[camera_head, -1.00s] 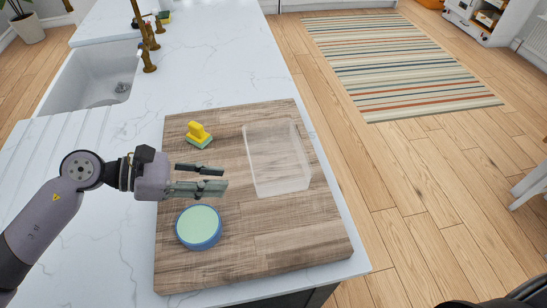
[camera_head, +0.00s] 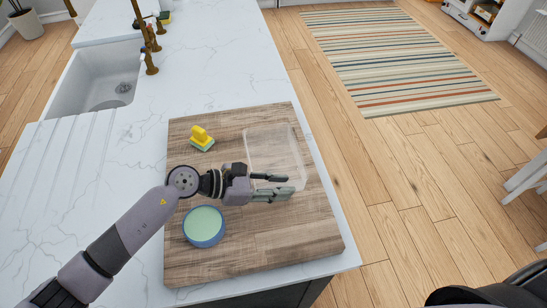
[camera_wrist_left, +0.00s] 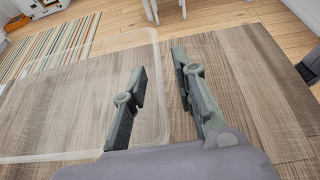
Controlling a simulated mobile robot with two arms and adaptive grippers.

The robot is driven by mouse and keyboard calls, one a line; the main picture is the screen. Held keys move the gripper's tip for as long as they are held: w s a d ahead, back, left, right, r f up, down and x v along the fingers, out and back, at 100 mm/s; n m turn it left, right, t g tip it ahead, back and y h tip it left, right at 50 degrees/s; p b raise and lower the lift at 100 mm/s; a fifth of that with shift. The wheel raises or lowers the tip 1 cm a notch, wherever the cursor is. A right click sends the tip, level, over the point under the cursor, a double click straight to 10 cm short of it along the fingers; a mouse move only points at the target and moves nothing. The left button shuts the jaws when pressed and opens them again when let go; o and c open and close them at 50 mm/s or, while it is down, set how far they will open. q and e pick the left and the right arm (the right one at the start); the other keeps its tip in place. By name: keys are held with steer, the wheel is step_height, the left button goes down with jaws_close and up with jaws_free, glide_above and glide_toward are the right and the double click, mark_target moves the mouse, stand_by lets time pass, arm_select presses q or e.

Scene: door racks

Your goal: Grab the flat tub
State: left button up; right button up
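A clear, shallow, rectangular flat tub (camera_head: 268,147) lies on the wooden board, on its right part. My left gripper (camera_head: 290,184) reaches in from the left and its fingers overlap the tub's near end in the head view. In the left wrist view the tub (camera_wrist_left: 75,105) fills the left side, with its rounded edge between the two fingers of my left gripper (camera_wrist_left: 160,63). The fingers are apart with nothing gripped. I cannot tell how high they are above the tub. My right gripper is not in view.
A round blue container with a pale green top (camera_head: 204,226) stands on the board (camera_head: 260,250) beside my left arm. A yellow and green scrubber (camera_head: 202,138) is farther back. Sink (camera_head: 105,80) and brass taps are at the back left. The counter's right edge is close to the board.

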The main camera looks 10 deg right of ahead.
arm_select(q)
steer(key=shift+d+f, duration=0.2)
steer(key=shift+d, duration=0.3)
steer(key=shift+a, duration=0.1)
steer(key=shift+c, duration=0.6)
jaws_close()
